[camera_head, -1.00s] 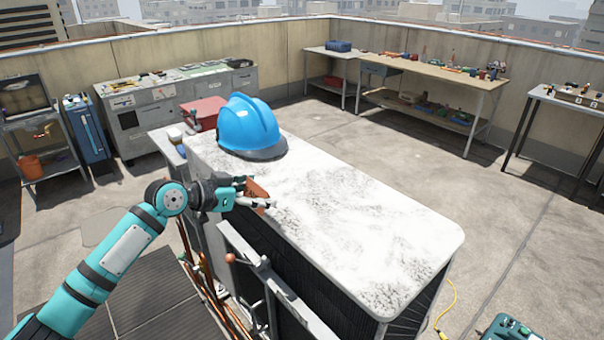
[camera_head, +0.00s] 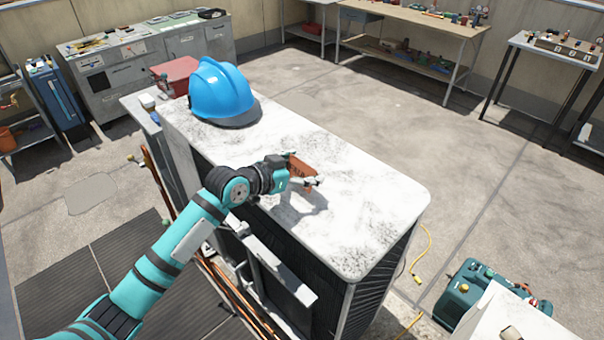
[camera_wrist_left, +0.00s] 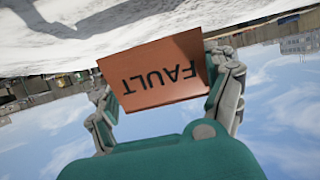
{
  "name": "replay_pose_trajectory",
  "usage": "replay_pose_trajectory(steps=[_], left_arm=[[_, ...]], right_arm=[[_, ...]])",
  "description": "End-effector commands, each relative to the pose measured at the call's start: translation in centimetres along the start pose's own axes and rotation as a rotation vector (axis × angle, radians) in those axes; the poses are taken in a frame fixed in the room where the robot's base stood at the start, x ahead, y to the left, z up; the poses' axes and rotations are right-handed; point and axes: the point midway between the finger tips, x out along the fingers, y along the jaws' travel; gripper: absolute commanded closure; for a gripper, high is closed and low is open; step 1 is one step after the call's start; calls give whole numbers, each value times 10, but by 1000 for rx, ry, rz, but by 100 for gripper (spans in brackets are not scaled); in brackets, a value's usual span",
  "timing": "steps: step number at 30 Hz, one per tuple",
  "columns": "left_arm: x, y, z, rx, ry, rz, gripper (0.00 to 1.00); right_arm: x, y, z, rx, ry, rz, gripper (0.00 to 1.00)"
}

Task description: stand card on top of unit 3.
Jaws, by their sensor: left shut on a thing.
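An orange-brown card (camera_head: 301,167) is between the fingers of my left gripper (camera_head: 300,178), which is shut on it. In the left wrist view the card (camera_wrist_left: 157,74) shows the word "FAULT", upside down in the picture, with the fingers at its two sides. The gripper holds it over the middle of the white, stained top of a condenser unit (camera_head: 350,210). A shadow lies on the top below it. I cannot tell whether the card touches the top. No number shows on the unit. My right gripper is not in view.
A blue hard hat (camera_head: 221,93) sits on the far left part of the unit's top. The right part of the top is clear. Copper pipes (camera_head: 213,275) run along the unit's near side. A teal machine (camera_head: 468,290) stands on the floor at the lower right.

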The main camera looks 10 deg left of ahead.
Motion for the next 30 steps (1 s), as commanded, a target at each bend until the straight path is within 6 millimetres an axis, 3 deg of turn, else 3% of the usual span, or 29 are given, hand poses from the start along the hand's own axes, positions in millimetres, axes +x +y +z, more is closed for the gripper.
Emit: replay_pose_trajectory(steps=[6,18,19,21,30], left_arm=[[10,0,27,-3,-5,1,42],[14,0,35,-1,-2,1,42],[13,0,33,-1,-2,1,11],[13,0,33,-1,-2,1,2],[12,0,31,-1,-2,1,0]], right_arm=[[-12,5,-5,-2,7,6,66],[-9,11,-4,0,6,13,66],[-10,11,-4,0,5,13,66],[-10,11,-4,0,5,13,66],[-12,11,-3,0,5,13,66]])
